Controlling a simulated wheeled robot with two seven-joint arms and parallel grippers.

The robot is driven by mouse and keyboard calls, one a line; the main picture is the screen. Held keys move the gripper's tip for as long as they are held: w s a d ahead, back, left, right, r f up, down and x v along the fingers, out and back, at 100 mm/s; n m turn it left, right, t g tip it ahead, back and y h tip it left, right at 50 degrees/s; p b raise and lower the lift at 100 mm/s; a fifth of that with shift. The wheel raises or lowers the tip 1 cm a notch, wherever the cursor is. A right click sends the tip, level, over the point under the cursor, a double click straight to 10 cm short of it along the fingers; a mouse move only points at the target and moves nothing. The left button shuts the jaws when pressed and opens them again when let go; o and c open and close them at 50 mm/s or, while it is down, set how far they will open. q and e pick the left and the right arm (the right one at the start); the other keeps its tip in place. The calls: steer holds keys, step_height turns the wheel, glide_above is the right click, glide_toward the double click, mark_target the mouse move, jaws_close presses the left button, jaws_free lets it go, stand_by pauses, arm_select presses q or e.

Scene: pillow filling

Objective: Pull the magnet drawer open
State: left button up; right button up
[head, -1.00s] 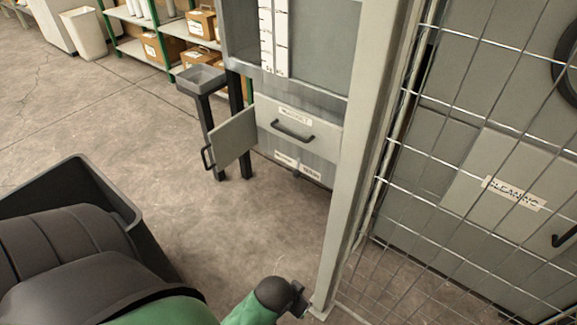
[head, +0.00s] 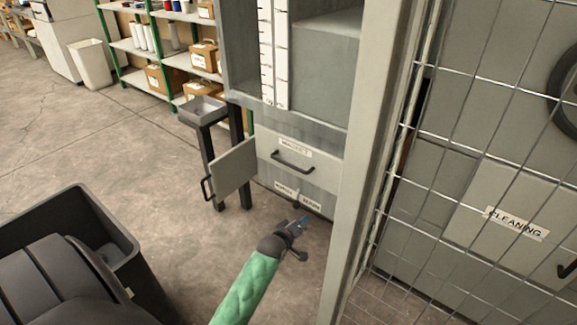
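The magnet drawer (head: 325,174) is a light grey front with a "MAGNET" label and a dark bar handle (head: 292,161). It sits in the grey cabinet below the window with the scale, and its front looks flush with the cabinet. My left gripper (head: 301,238) is at the end of the green arm, below and in front of the drawer, apart from the handle. Its dark fingers look spread, with nothing seen between them. My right gripper is not in view.
A small grey door (head: 234,170) with a dark handle stands open left of the drawer. A grey tray on a stand (head: 202,110) is behind it. A light post (head: 352,190) and wire mesh bound the right side. A dark bin (head: 75,215) stands lower left.

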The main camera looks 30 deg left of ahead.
arm_select(q)
steer(key=w+a+r+n+t+y, duration=0.2)
steer(key=w+a+n+t, duration=0.1)
steer(key=w+a+n, duration=0.3)
steer(key=n+t+y, duration=0.2)
steer(key=n+y, duration=0.1)
steer(key=n, duration=0.2)
glide_toward(289, 164)
steer(key=x, duration=0.3)
steer(key=shift+a+f+x, duration=0.1)
steer(key=shift+f+x, duration=0.1)
steer(key=shift+x, duration=1.7)
steer(key=shift+a+f+x, duration=0.1)
steer(key=shift+f+x, duration=0.1)
steer(key=shift+x, duration=1.7)
jaws_close()
